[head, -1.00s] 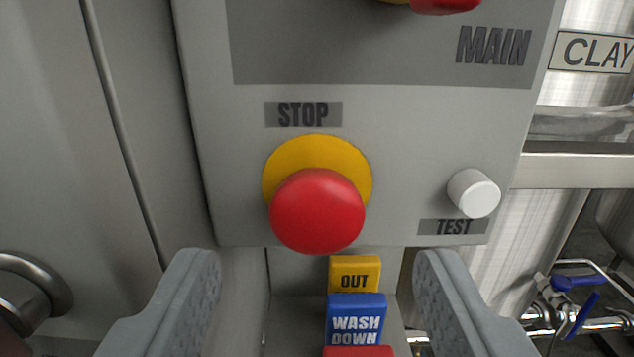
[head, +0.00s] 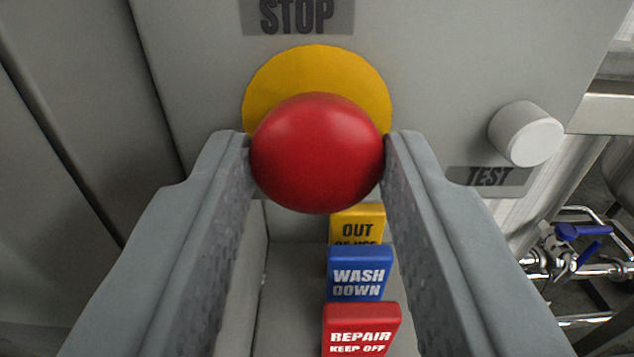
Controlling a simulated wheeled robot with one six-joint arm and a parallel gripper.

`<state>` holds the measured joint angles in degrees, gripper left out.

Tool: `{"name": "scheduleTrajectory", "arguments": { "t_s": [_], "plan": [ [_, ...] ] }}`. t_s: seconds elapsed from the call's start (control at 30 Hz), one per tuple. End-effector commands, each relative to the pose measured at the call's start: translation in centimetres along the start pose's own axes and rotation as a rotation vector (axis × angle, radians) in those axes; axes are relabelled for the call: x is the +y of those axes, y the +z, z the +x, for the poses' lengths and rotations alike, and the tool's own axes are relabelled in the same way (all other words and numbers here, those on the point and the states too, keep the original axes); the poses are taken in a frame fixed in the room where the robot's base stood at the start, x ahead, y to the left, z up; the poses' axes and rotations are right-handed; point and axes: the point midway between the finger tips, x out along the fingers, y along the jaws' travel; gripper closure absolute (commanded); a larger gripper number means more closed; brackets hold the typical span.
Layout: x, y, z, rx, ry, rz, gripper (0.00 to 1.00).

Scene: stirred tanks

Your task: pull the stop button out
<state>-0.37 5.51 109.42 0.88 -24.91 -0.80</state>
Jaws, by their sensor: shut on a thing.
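The stop button (head: 317,153) is a round red mushroom head in front of a yellow disc (head: 262,85). It sits on a grey panel under a STOP label (head: 297,14). My gripper (head: 318,160) has one finger on each side of the red head, and both fingertips touch it. The gripper is shut on the button. The button's stem is hidden behind its head.
A white TEST knob (head: 526,134) sticks out of the panel to the right. Below the button, a grey tray holds upright tags: yellow OUT OF USE (head: 357,226), blue WASH DOWN (head: 359,275) and red REPAIR (head: 361,331). Pipes with a blue-handled valve (head: 582,232) lie at right.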

Motion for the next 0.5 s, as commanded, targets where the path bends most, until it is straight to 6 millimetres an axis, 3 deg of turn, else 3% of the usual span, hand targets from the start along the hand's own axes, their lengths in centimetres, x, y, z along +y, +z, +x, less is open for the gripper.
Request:
{"name": "scheduleTrajectory", "arguments": {
  "t_s": [0.47, 0.5],
  "plan": [
    [0.0, 0.0, -1.2, 0.000, 0.000, 0.000, 1.00],
    [0.0, 0.0, -1.2, 0.000, 0.000, 0.000, 0.64]
  ]
}}
